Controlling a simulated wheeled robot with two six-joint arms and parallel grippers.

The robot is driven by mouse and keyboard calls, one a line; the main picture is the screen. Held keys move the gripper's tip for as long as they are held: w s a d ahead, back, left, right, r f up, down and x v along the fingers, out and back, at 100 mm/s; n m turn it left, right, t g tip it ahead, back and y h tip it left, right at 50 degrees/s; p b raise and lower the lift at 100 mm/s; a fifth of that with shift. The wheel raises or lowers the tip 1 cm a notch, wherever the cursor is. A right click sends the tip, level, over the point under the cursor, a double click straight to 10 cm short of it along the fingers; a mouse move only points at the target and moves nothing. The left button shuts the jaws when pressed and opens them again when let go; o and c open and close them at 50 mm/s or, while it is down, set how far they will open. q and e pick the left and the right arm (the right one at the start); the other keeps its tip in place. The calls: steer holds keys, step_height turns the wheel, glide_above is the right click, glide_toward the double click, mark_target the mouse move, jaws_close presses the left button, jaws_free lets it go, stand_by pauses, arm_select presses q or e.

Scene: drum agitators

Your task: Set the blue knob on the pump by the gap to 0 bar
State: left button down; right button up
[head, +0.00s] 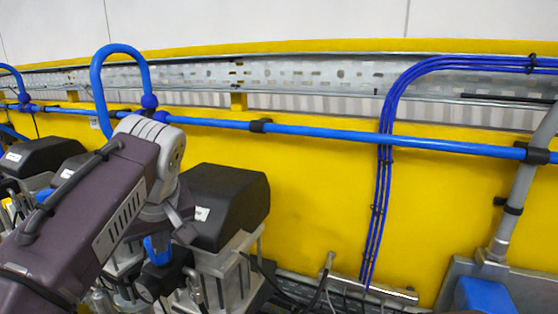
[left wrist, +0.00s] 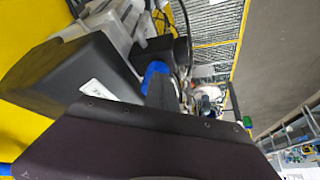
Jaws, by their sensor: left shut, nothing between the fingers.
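The pump by the gap has a black box-shaped cover (head: 228,200) on a pale metal body, left of the open stretch of yellow wall. Its blue knob (head: 157,250) shows low at its left side, partly hidden by my arm. In the left wrist view the black cover (left wrist: 75,75) fills the left, and the blue knob (left wrist: 155,70) shows just beyond my fingers. My left gripper (head: 178,228) is shut and empty, close to the knob; I cannot tell whether it touches. It also shows in the left wrist view (left wrist: 161,92). My right gripper is not in view.
More pumps with black covers (head: 45,157) stand at the left. A blue pipe (head: 330,134) and blue cables (head: 381,190) run along the yellow wall (head: 315,190). A grey pipe (head: 515,190) rises at the right. The space right of the pump is fairly open.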

arm_select(q)
steer(key=shift+w+r+p, duration=0.1)
steer(key=shift+p, duration=0.35)
steer(key=shift+d, duration=0.2)
stand_by(0.4)
step_height(320, 180, up, 6)
steer(key=shift+f+p, duration=0.2)
steer(key=shift+p, duration=0.45)
